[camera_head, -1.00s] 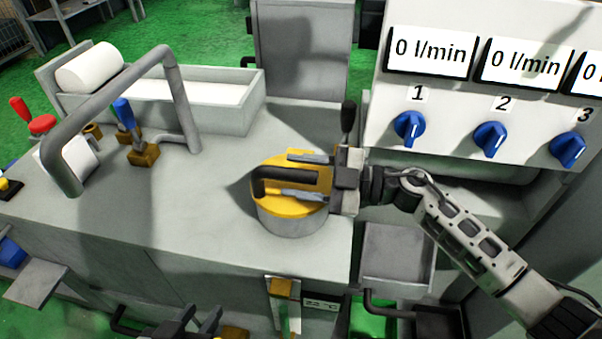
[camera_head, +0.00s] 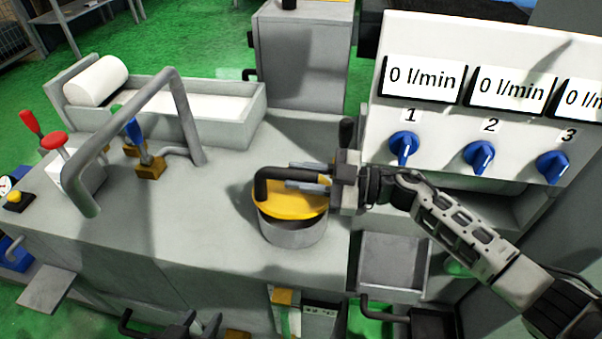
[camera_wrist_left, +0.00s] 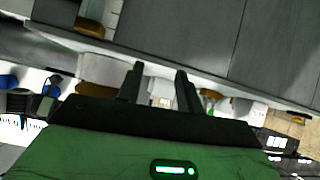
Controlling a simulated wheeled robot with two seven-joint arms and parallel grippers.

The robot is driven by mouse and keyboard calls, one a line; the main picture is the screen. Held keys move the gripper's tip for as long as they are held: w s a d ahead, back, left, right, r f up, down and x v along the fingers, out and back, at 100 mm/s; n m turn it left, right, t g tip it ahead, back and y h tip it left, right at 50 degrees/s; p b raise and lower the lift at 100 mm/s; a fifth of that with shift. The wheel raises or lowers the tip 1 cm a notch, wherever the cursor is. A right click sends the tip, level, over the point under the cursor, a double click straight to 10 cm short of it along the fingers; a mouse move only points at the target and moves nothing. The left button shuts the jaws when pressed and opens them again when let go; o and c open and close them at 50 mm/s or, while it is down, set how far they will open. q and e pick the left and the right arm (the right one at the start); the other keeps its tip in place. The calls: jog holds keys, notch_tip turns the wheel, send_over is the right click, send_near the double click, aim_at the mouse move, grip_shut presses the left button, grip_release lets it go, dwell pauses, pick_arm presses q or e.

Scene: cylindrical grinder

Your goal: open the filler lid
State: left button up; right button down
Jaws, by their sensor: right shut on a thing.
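The filler lid (camera_head: 300,212) is a yellow disc with a dark bent handle (camera_head: 262,188) on the grey round filler neck (camera_head: 293,237). The lid is tilted, its near edge raised. A dark gap shows between the lid and the neck rim at the front. My right gripper (camera_head: 305,181) comes in from the right and is shut on the lid handle, partly covering it.
A grey pipe arch (camera_head: 132,128) and blue and red levers stand to the left on the machine top. A panel with blue knobs (camera_head: 403,148) is at the right, close behind my right arm. An upright dark lever (camera_head: 345,133) stands just beyond the lid.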

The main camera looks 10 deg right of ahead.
jog(key=w+r+m+p, duration=0.1)
jog(key=w+r+p, duration=0.1)
jog(key=shift+w+d+r+m, duration=0.15)
jog(key=shift+d+r+m, duration=0.15)
jog(key=shift+d+m, duration=0.1)
jog(key=shift+w+d+r, duration=0.2)
jog(key=shift+w+r, duration=0.15)
jog(key=shift+w, duration=0.25)
jog(key=shift+w+d+r, duration=0.2)
jog(key=shift+w+r, duration=0.15)
jog(key=shift+w, duration=0.2)
